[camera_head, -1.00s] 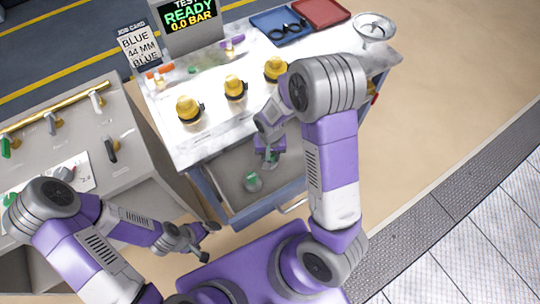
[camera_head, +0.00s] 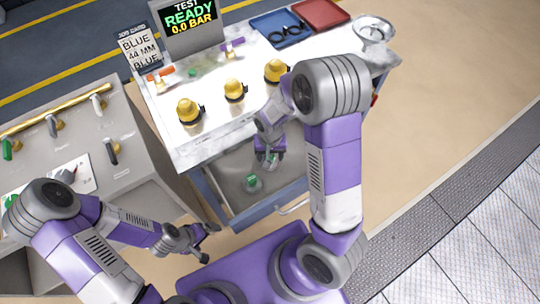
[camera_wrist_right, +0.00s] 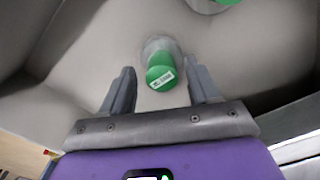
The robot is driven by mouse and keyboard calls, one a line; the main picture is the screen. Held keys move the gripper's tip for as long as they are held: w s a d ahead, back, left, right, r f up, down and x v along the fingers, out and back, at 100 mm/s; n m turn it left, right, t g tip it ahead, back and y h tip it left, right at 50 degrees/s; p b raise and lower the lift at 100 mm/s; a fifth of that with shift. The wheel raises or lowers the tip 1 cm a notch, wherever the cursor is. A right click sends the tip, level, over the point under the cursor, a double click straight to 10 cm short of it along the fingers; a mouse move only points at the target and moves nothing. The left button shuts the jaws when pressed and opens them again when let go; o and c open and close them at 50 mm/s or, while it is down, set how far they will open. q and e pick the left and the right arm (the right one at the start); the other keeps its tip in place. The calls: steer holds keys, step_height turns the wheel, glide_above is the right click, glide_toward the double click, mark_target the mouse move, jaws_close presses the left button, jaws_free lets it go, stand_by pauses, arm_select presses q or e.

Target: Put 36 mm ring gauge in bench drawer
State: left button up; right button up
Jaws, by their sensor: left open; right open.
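The bench drawer (camera_head: 232,196) stands pulled out below the bench top. Inside it, a green-topped piece with a grey lower part (camera_head: 252,182) shows. In the right wrist view, a green piece with a white label (camera_wrist_right: 161,72) stands ahead of the fingertips, between their lines; its print is too small to read. A second green and grey piece (camera_wrist_right: 213,4) is cut off at the top edge. I cannot tell which thing is the 36 mm ring gauge. My right gripper (camera_head: 268,159) is over the drawer, open and empty. My left gripper (camera_head: 208,241) is open and empty, left of the drawer.
Dark rings lie on a blue tray (camera_head: 265,38) beside a red tray (camera_head: 322,13). Several yellow-topped fittings (camera_head: 234,90) stand on the bench. A metal bowl (camera_head: 373,30) is at the far right corner. A valve panel (camera_head: 60,130) stands at left.

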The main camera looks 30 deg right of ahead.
step_height(320, 180, up, 11)
steer(key=p, duration=0.3)
steer(key=shift+f, duration=0.2)
